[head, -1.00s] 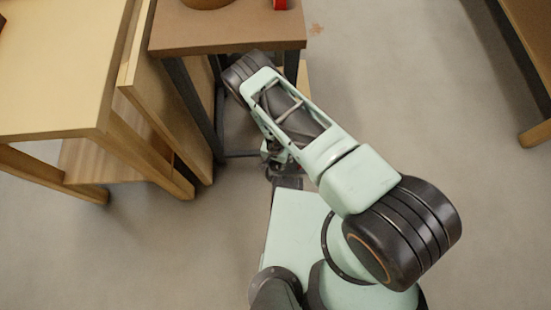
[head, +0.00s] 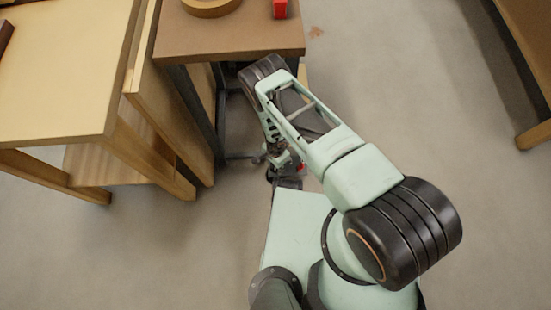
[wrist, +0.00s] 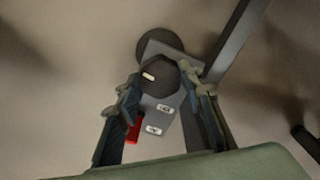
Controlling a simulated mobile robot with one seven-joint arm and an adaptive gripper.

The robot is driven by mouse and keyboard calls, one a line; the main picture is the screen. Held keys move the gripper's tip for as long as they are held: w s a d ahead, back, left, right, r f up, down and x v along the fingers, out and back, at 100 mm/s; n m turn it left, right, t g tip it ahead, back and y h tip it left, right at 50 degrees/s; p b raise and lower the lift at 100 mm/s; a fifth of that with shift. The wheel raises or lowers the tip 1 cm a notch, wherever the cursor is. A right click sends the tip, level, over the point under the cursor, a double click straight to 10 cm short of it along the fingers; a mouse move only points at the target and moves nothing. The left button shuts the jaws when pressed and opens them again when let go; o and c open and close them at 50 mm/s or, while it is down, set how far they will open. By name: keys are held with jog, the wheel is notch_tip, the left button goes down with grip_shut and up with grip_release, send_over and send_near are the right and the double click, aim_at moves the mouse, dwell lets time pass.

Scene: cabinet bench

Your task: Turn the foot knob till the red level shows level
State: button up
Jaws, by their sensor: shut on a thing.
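The foot knob (wrist: 158,80) is a dark many-sided knob with a white mark, seen in the wrist view at the end of a grey bracket. My gripper (wrist: 161,83) is shut on it, one finger on each side. In the head view my gripper (head: 284,164) is low beside the bench leg, mostly hidden by my arm. The red level (head: 280,9) stands on the brown bench top (head: 235,42), cut by the top edge of the head view. Its reading cannot be made out.
A small red part (wrist: 133,130) and two white labels with symbols show by the bracket. A dark leg (wrist: 233,38) runs close to my right finger. A pale wooden table (head: 60,90) stands left, a round tan object (head: 211,6) on the bench.

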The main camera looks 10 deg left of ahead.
jog(key=m+p, duration=0.1)
jog(key=m, duration=0.2)
jog(key=shift+m, duration=1.9)
jog(key=o, duration=1.2)
jog(key=shift+c, duration=0.2)
